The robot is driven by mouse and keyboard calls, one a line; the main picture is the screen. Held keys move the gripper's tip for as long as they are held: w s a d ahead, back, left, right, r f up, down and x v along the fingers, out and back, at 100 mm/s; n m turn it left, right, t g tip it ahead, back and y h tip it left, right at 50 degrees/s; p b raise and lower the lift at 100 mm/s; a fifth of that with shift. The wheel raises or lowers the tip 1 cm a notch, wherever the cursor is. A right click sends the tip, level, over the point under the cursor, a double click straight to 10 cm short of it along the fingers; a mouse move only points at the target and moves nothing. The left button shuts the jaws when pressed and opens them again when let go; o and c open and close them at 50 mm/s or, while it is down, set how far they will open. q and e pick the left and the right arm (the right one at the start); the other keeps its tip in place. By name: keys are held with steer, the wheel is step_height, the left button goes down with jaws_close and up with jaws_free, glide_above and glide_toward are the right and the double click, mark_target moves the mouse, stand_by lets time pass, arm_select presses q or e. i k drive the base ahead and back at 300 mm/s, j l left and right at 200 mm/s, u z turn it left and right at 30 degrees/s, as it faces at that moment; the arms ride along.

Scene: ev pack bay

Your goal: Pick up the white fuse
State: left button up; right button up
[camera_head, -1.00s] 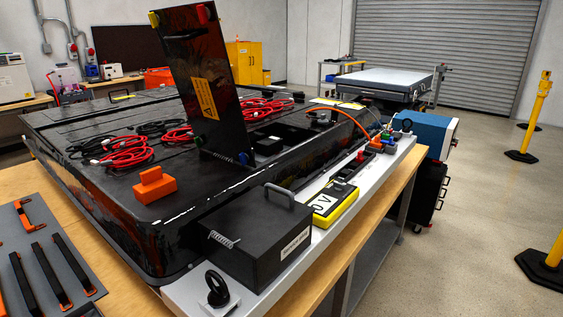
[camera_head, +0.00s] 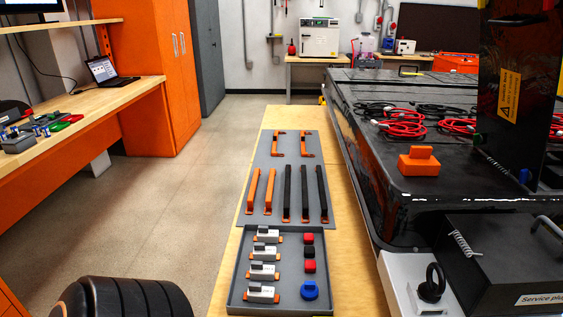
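The grey tray (camera_head: 236,268) rests on the wooden bench. Neither of my grippers shows in this view.
Red and black caps (camera_head: 309,266) and a blue round part (camera_head: 310,291) share the tray. Behind it, a grey mat (camera_head: 264,193) holds orange and black bars. The battery pack (camera_head: 440,187) stands right. Open floor (camera_head: 190,205) lies left, before a workbench (camera_head: 95,105).

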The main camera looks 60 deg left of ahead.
mark_target(264, 235)
steer(key=u, duration=0.45)
steer(key=j+u, duration=0.1)
steer(key=u, duration=1.25)
steer(key=i+j, duration=0.05)
